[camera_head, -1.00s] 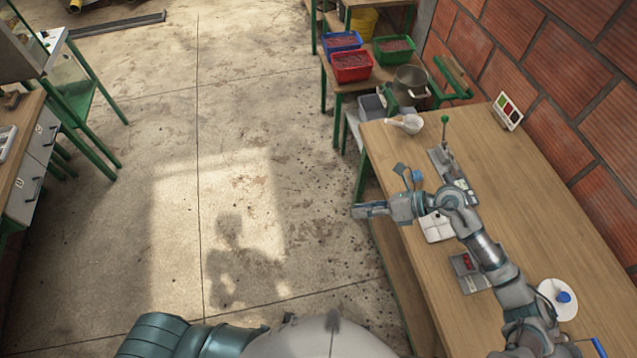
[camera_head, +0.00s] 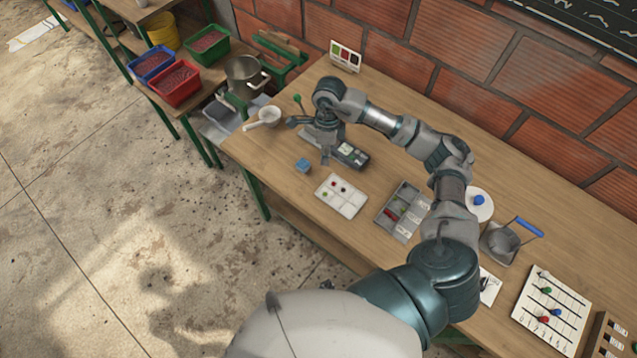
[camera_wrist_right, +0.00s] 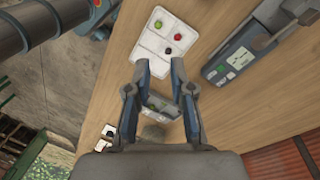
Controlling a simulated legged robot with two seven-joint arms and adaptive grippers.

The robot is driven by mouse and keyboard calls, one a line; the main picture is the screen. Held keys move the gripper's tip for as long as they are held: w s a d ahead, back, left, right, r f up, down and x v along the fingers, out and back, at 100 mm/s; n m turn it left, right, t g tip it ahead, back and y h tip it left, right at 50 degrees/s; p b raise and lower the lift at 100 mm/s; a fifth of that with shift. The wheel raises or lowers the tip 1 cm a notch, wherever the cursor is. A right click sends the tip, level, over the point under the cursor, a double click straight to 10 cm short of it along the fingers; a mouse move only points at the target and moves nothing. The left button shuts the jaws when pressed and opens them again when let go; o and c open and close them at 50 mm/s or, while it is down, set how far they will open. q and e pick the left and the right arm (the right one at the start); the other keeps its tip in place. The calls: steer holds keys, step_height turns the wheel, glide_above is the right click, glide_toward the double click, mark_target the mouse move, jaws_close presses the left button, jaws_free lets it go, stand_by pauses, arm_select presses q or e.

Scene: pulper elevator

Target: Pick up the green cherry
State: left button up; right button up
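The green cherry (camera_head: 325,194) lies in a compartment of the white tray (camera_head: 327,204) on the wooden table. It also shows in the right wrist view (camera_wrist_right: 158,24), near the top. A red cherry (camera_wrist_right: 177,36) and a dark cherry (camera_wrist_right: 168,50) lie in other compartments. My right gripper (camera_head: 311,141) is above the table, behind and left of the tray in the head view. In the right wrist view its two fingers (camera_wrist_right: 159,70) are apart with no cherry between them. My left gripper is in neither current view.
A grey divided tray (camera_head: 385,216) lies right of the white tray. A brick wall (camera_head: 480,75) borders the back.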

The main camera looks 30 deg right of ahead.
steer(key=p, duration=0.1)
glide_above(325, 193)
steer(key=w, duration=0.1)
steer(key=f, duration=1.1)
steer(key=shift+d+f, duration=0.2)
steer(key=shift+f, duration=0.05)
steer(key=f, duration=0.2)
steer(key=f+p, duration=0.1)
steer(key=f, duration=0.1)
steer(key=shift+s, duration=0.3)
steer(key=shift+f, duration=0.55)
steer(key=c, duration=0.3)
